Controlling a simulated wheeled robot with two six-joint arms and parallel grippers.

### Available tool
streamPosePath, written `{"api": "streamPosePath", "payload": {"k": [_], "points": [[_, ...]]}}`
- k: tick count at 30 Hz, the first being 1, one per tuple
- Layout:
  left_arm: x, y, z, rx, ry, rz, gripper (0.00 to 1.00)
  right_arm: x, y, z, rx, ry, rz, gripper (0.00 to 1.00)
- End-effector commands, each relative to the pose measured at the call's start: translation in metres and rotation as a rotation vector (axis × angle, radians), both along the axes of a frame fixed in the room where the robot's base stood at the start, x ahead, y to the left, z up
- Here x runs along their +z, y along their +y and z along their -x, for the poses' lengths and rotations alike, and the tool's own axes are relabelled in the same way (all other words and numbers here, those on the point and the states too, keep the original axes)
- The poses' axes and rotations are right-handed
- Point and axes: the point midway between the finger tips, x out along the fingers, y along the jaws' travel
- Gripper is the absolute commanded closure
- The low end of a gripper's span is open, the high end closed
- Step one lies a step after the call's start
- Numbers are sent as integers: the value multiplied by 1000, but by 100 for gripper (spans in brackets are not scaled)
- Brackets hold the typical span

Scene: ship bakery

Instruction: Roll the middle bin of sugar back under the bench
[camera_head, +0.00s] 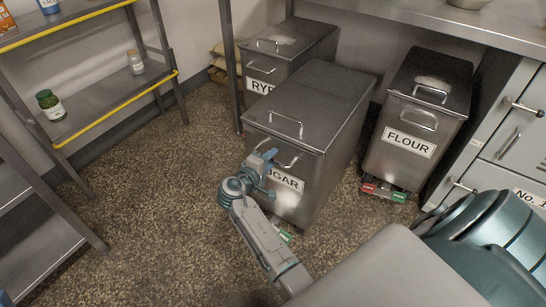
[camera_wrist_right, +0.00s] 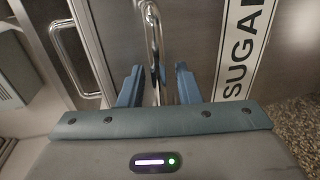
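The sugar bin (camera_head: 325,105) is a steel box with a lid and a SUGAR label (camera_head: 286,180), partly hidden by my gripper. It stands between the rye bin (camera_head: 300,42) and the flour bin (camera_head: 436,85), its front well forward of theirs. My right gripper (camera_head: 264,170) is at the sugar bin's front, by its front handle (camera_head: 277,155). In the right wrist view the blue fingers (camera_wrist_right: 158,87) are apart, with the handle bar (camera_wrist_right: 153,40) running between them and gaps showing on both sides. My left gripper is not in view.
The steel bench (camera_head: 450,22) runs above the bins at the back right, with a bench leg (camera_head: 231,65) beside the rye bin. Drawers (camera_head: 520,125) stand at the right. A shelf rack (camera_head: 105,95) with jars stands at the left. The speckled floor (camera_head: 165,190) between is clear.

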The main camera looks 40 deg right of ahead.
Motion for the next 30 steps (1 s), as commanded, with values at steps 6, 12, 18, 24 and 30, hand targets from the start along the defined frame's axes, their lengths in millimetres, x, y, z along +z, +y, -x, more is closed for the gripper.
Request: {"api": "streamPosePath", "payload": {"k": [6, 12, 18, 24, 30], "points": [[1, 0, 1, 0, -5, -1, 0, 0, 0, 0, 0, 0, 0, 70], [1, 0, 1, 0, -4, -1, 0, 0, 0, 0, 0, 0, 0, 95], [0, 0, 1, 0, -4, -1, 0, 0, 0, 0, 0, 0, 0, 100], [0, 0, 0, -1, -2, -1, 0, 0, -6, -2, 0, -1, 2, 100], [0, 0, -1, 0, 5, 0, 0, 2, -30, -12, -1, -2, 7, 100]]}}
